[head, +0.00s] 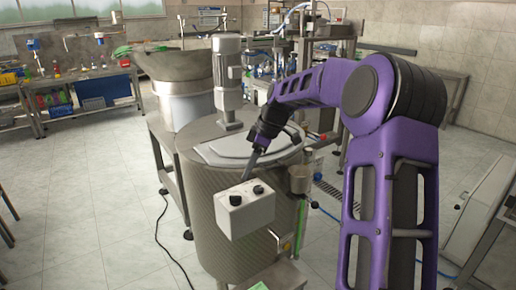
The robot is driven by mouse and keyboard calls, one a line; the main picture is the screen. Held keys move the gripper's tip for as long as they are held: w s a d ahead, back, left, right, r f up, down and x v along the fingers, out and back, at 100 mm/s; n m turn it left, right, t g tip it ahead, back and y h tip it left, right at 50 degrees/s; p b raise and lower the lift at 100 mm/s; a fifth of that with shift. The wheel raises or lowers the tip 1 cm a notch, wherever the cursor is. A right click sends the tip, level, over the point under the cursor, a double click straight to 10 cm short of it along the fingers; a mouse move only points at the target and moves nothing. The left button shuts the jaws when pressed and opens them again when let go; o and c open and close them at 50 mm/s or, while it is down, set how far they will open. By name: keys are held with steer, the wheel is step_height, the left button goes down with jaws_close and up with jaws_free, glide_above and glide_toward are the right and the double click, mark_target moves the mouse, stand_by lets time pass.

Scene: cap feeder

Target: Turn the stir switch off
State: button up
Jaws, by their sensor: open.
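A white control box (246,211) is mounted on the front of a large round steel tank (215,180). Two black knobs sit on its top face, a left knob (236,200) and a right knob (258,189). Which one is the stir switch, and how it is set, I cannot tell. My gripper (250,172) points down just above and behind the box, close to the knobs. It is open, and I see nothing held in it. The fingers are small in the picture, and I cannot tell whether they touch the box. A grey motor (227,80) stands on the tank's lid.
A steel hopper (182,80) on a stand is behind the tank at left. A workbench (85,85) with bottles and bins lines the back left. A black cable (165,235) lies on the floor. Open tiled floor is at left.

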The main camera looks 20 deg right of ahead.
steer(key=v, duration=0.7)
steer(key=shift+w+a, duration=0.1)
